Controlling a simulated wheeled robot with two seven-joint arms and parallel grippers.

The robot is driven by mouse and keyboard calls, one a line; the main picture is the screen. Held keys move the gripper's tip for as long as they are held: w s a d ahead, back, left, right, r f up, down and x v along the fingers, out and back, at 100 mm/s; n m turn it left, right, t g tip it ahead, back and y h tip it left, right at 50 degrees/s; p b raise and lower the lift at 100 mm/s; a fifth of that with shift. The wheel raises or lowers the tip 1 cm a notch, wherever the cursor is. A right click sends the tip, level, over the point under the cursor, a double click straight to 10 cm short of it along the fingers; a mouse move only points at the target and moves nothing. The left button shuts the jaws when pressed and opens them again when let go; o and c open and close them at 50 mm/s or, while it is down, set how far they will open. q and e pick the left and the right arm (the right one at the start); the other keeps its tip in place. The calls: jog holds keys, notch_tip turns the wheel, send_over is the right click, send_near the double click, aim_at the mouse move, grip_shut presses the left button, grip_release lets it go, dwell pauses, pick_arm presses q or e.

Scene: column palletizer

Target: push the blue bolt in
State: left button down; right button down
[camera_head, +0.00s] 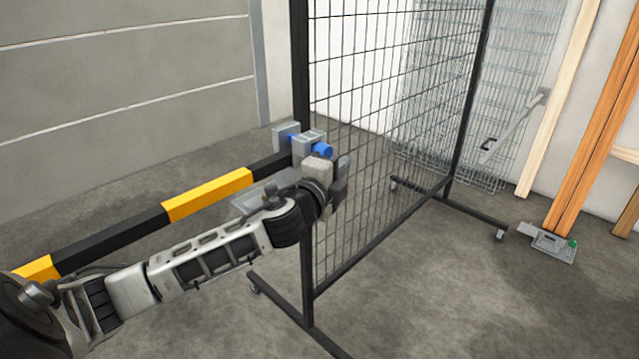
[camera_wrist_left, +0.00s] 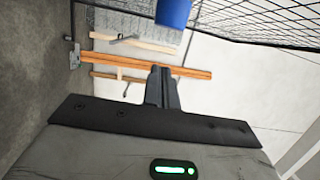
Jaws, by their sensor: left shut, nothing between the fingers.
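The blue bolt (camera_head: 322,150) is a short blue cylinder on a grey latch housing (camera_head: 303,143) at the post of the black mesh panel. My left gripper (camera_head: 341,180) is just below and to the right of the bolt in the head view. In the left wrist view the closed fingers (camera_wrist_left: 162,86) are together and empty, and the blue bolt (camera_wrist_left: 173,12) shows at the top edge, beyond the fingertips. I cannot tell whether the gripper touches the bolt. My right gripper is not in view.
A black and yellow barrier bar (camera_head: 207,195) runs from the latch to the lower left. The mesh panel (camera_head: 400,110) stands on wheeled feet to the right. Timber planks (camera_head: 590,120) and a small grey device (camera_head: 547,243) are at the far right. The floor between is clear.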

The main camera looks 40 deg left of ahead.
pick_arm(q)
jog(key=s+b, duration=0.2)
jog(key=s, duration=0.8)
jog(key=shift+d, duration=0.4)
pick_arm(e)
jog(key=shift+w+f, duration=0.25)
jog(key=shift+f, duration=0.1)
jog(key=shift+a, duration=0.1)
